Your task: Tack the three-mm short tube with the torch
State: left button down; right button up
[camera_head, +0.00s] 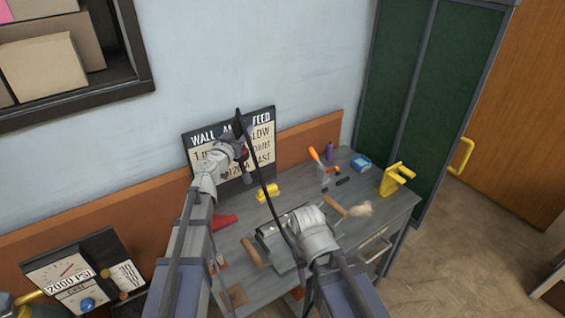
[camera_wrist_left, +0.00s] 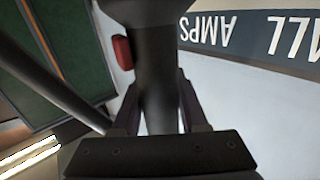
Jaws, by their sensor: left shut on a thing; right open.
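My left gripper (camera_head: 241,146) is raised in front of the wall sign and shut on the torch (camera_head: 239,122), a dark tool with a black cable. In the left wrist view the torch's dark body (camera_wrist_left: 155,60) stands between the fingers, with a red part at its side. My right gripper (camera_head: 292,222) is open, low over the bench by a grey metal fixture (camera_head: 268,236); its wrist hides part of this area. I cannot make out the three-mm short tube.
The torch cable (camera_head: 268,185) hangs across the bench. A gauge panel (camera_head: 85,275) stands at left.

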pick_arm(q)
jog(key=s+d+f+m+h+b, duration=0.1)
jog(key=s+d+f+b, duration=0.1)
jog(key=d, duration=0.5)
jog(key=s+d+f+m+g+h+b, duration=0.1)
jog(key=s+d+f+h+b, duration=0.1)
jog(key=d, duration=0.6)
notch_tip(320, 180, down, 3)
jog(key=shift+s+d+r+h+b, duration=0.2)
jog(key=shift+s+h+b, duration=0.1)
jog(key=shift+b, duration=0.35)
jog(key=shift+f, duration=0.15)
notch_tip(320, 180, down, 6)
jog(key=b, duration=0.5)
jog(key=shift+r+b, duration=0.2)
jog(key=shift+b, duration=0.2)
jog(key=shift+f+b, duration=0.3)
jog(key=shift+b, duration=0.05)
dwell(0.8)
